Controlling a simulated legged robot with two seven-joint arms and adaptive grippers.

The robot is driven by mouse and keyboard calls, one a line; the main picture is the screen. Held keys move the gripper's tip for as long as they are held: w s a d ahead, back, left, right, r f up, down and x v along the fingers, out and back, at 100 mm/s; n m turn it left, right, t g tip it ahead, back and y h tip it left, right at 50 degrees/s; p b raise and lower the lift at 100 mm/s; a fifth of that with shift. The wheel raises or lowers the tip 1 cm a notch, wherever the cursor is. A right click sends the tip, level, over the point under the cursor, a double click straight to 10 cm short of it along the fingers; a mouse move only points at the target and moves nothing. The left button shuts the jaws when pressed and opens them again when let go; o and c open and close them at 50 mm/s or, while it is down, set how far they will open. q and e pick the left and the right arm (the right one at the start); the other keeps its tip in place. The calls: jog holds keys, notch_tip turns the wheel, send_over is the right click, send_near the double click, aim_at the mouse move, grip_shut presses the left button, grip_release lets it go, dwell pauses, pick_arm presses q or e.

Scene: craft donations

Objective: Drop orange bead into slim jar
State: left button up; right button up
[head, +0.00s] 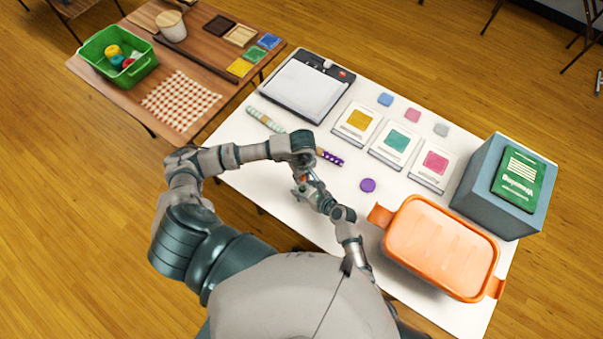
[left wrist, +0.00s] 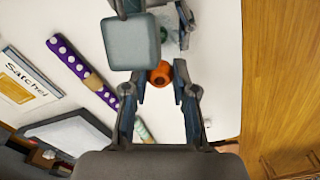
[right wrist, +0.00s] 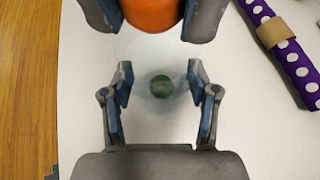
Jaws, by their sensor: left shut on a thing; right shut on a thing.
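The orange bead (left wrist: 160,73) is held between the fingertips of my left gripper (left wrist: 160,92); it looms large at the top of the right wrist view (right wrist: 152,14). My right gripper (right wrist: 160,88) is shut on the slim jar (right wrist: 140,48), which is clear and hard to outline. A green bead (right wrist: 161,86) shows inside the jar. The orange bead appears above the jar, close to its mouth; whether it is exactly over the opening I cannot tell. In the head view both grippers meet over the white table, and the jar is mostly hidden by my arms.
A purple dotted roll (left wrist: 75,65) lies close by. An orange bin (head: 440,250) and a blue-grey box (head: 475,185) stand at the right. Seed-packet-like cards (head: 395,142) and a paper trimmer (head: 300,88) are farther back.

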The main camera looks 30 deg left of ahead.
pick_arm(q)
jog(key=shift+f, duration=0.2)
jog(key=shift+a, duration=0.2)
pick_arm(e)
jog(key=shift+a, duration=0.2)
pick_arm(q)
jog(key=shift+d+f, duration=0.1)
jog(key=shift+f, duration=0.3)
jog(key=o, duration=0.8)
pick_arm(e)
jog(key=o, duration=0.9)
pick_arm(q)
notch_tip(320, 180, up, 12)
pick_arm(e)
jog(key=shift+o, duration=0.2)
